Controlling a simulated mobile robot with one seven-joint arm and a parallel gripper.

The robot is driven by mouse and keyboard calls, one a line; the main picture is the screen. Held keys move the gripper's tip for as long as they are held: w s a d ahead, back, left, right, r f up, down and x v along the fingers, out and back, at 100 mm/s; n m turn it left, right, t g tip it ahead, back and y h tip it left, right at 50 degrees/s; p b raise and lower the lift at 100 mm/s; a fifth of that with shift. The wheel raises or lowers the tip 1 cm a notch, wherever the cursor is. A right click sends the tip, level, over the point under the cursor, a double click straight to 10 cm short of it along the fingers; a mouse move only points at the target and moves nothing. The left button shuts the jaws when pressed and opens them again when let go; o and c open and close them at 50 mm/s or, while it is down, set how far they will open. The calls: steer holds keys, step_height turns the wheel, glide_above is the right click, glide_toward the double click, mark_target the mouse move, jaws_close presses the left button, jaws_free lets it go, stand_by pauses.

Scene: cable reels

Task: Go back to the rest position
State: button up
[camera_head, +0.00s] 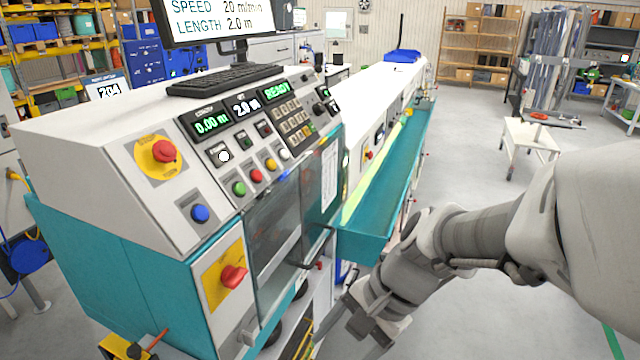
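My gripper (350,318) is at the bottom centre, at the end of my grey-white arm, which comes in from the right edge. It points down and left, beside the lower front of the machine. Its fingers are small and dark against the machine's base, and I cannot tell whether they are open or shut, or whether anything is between them. The cable machine (120,240) is white and teal, with red, yellow, green and blue buttons. Its displays read 0.00 m, 2.0 m and READY.
A long teal trough (375,205) runs back from the machine, close to my arm. A clear cover with a handle (275,220) is on the machine's front. A white cart (530,138) stands at the right. Grey floor (465,140) is open between trough and cart.

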steer(key=s+d+r+n+t+h, duration=0.1)
steer(key=d+r+n+t+h, duration=0.1)
steer(key=d+r+n, duration=0.2)
steer(key=s+d+r+n+t+h+b, duration=0.1)
steer(key=s+d+r+n+t+h, duration=0.1)
steer(key=d, duration=0.5)
steer(key=shift+d+r+n+t+h, duration=0.3)
steer(key=shift+r+n+t+h, duration=0.4)
steer(key=shift+r+n, duration=0.65)
steer(key=shift+s+f, duration=0.1)
steer(key=shift+f, duration=0.1)
